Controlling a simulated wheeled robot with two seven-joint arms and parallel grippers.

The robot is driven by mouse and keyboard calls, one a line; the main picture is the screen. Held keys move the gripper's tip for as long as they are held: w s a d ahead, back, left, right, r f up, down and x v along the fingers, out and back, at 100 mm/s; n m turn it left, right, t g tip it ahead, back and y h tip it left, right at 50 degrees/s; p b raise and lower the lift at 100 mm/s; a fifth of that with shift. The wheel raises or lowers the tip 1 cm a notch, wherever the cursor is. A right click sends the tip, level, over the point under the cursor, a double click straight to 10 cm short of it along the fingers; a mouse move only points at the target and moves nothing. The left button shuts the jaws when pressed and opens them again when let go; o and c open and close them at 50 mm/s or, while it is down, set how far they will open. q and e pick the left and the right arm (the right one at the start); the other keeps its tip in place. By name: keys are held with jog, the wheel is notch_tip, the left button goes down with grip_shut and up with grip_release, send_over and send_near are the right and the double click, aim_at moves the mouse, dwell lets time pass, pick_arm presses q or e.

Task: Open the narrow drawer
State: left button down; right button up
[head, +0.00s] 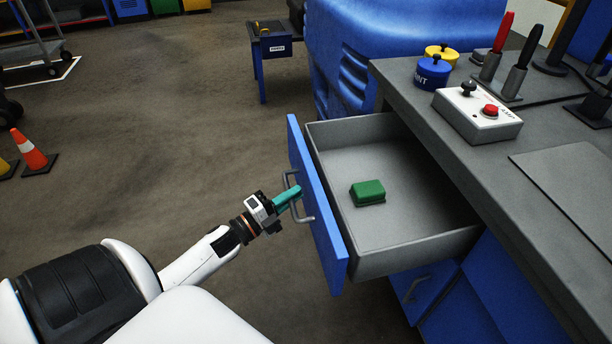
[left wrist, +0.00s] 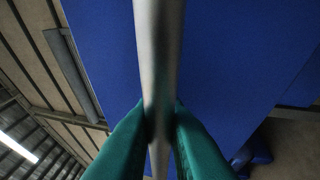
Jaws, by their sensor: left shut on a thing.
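The drawer (head: 318,205) has a blue front and a grey box, and it stands pulled well out from the bench in the head view. Its blue front also fills much of the left wrist view (left wrist: 230,60). My left gripper (head: 290,198) is shut on the grey bar handle (head: 307,217) of the drawer. In the left wrist view the green fingers (left wrist: 160,130) press on both sides of the handle bar (left wrist: 158,60). A green block (head: 367,192) lies inside the drawer. My right gripper is in neither view.
The grey bench top (head: 405,78) holds a control box (head: 477,112) with a red button, a blue weight (head: 432,73), a yellow weight (head: 441,54) and pens in holders. Another blue front with a handle (head: 416,288) is below the drawer.

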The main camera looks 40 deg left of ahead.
pick_arm(q)
jog(key=shift+s+a, duration=0.15)
jog(key=shift+s, duration=0.1)
jog(key=c, duration=1.5)
grip_release()
jog(key=shift+o, duration=0.2)
jog(key=v, duration=1.2)
